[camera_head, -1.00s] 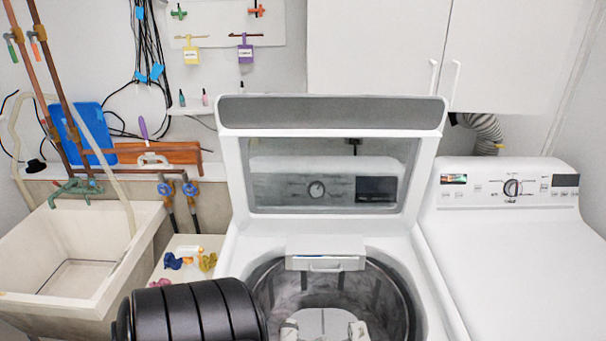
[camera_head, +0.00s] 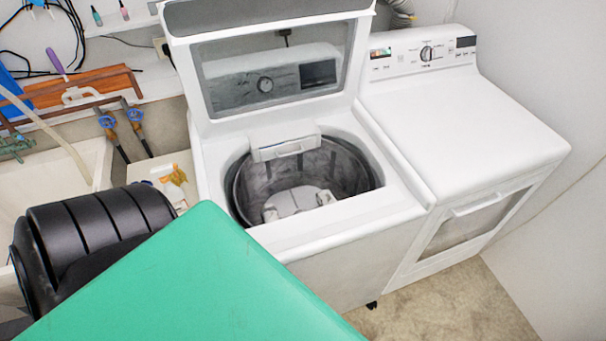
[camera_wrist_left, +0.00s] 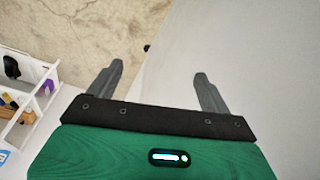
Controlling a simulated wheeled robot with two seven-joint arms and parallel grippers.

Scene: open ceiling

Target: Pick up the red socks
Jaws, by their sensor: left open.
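I see no red socks in either view. The top-load washer (camera_head: 340,229) stands in the middle of the head view with its lid (camera_head: 193,80) raised. Its drum (camera_head: 346,164) is open to view and shows a pale fitting at the bottom, with no red in the visible part. My left gripper (camera_wrist_left: 158,88) is open in the left wrist view, its two grey fingers apart with nothing between them. Bare floor and a plain pale grey surface lie beyond the fingers. My right gripper is not in view.
A white dryer (camera_head: 460,115) stands right of the washer. A pale sink (camera_head: 80,160) is at the left. Free floor (camera_head: 450,305) shows at the lower right. A white shelf unit (camera_wrist_left: 35,100) with small items is at the left of the wrist view.

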